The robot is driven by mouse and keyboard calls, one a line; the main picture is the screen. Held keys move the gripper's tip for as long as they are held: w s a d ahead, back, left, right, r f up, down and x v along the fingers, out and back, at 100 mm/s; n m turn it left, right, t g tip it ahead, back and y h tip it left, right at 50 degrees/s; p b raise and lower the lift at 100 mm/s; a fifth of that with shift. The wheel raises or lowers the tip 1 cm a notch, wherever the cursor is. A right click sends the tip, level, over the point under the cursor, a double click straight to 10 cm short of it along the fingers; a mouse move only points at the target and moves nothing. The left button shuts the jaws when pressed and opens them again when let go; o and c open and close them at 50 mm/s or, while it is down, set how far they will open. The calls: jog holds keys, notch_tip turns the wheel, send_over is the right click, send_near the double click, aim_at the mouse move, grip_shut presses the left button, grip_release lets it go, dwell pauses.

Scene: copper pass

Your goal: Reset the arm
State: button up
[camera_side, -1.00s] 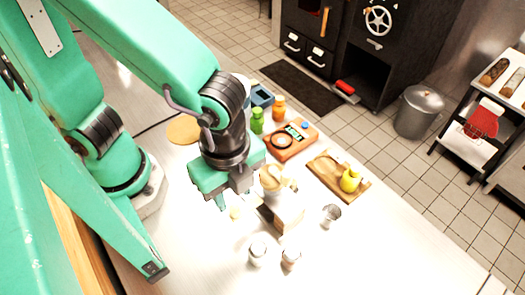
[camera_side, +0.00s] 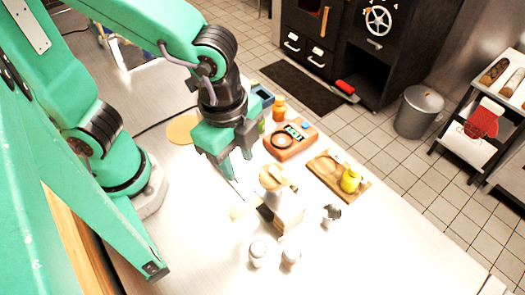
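My gripper (camera_side: 239,168) hangs over the pale counter (camera_side: 190,235), pointing down. Its two fingers show apart with nothing visible between them, so it looks open and empty. It is behind and left of a round tan-topped container (camera_side: 272,178) and apart from it. The green part of my gripper partly hides a green bottle (camera_side: 262,126).
Two small shakers, one here (camera_side: 258,252), a metal cup (camera_side: 331,214) and a wooden block (camera_side: 288,216) are in front.

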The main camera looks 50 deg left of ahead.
jog(key=w+a+r+n+t, duration=0.2)
jog(key=a+r+n, duration=0.2)
jog(key=a+n, duration=0.3)
jog(key=w+a+r+n+t, duration=0.2)
jog(key=a+n, duration=0.5)
jog(key=a, duration=0.5)
notch_tip(320, 180, up, 3)
jog(key=shift+w+a+f+n+t+y, duration=0.1)
jog(key=shift+w+a+n+t+y, duration=0.1)
jog(key=shift+a+n+t+y, duration=0.25)
